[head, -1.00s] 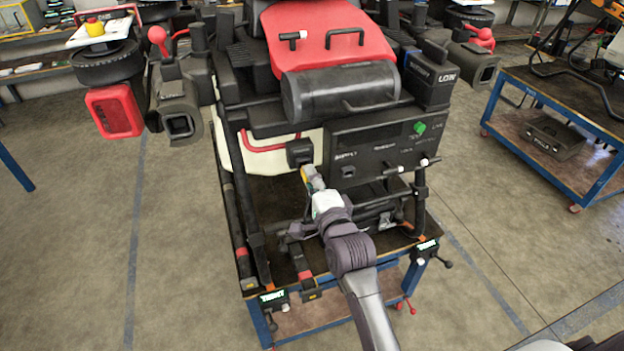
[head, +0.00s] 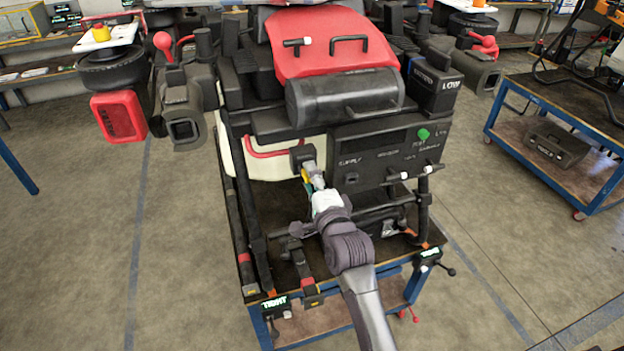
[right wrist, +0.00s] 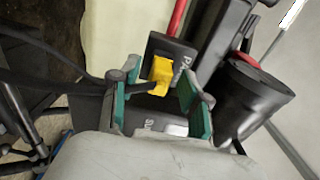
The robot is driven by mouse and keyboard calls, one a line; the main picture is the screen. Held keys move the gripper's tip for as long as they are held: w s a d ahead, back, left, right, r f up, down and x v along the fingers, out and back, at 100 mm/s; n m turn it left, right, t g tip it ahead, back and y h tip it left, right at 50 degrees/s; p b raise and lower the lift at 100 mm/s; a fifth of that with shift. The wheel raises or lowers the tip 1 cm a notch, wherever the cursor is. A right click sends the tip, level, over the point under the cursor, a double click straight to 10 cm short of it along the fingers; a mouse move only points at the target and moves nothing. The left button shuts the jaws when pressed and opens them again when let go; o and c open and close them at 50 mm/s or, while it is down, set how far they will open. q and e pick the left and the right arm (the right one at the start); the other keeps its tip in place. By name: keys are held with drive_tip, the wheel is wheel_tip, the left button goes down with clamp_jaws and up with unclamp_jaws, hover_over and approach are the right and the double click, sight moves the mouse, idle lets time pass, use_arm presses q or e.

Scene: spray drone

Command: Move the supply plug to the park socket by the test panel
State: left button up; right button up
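The supply plug (right wrist: 160,76) is yellow, with a black cable running left from it in the right wrist view. It sits against the face of the black park socket block (right wrist: 171,50), which is marked "PARK"; how deep it sits I cannot tell. The block also shows in the head view (head: 302,154), left of the black test panel (head: 385,155). My right gripper (head: 313,178) is in front of the block. Its green-padded fingers (right wrist: 160,103) stand apart on either side of the plug, with visible gaps. My left gripper is not in view.
The drone stands on a blue-framed cart with a dark top (head: 345,258). A black drum (head: 345,97) hangs above the socket and panel. Black frame legs flank my right arm. Another cart (head: 580,175) stands at right; floor lies open at left.

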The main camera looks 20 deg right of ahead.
drive_tip(key=s, duration=1.2)
drive_tip(key=shift+d, duration=0.15)
idle(0.4)
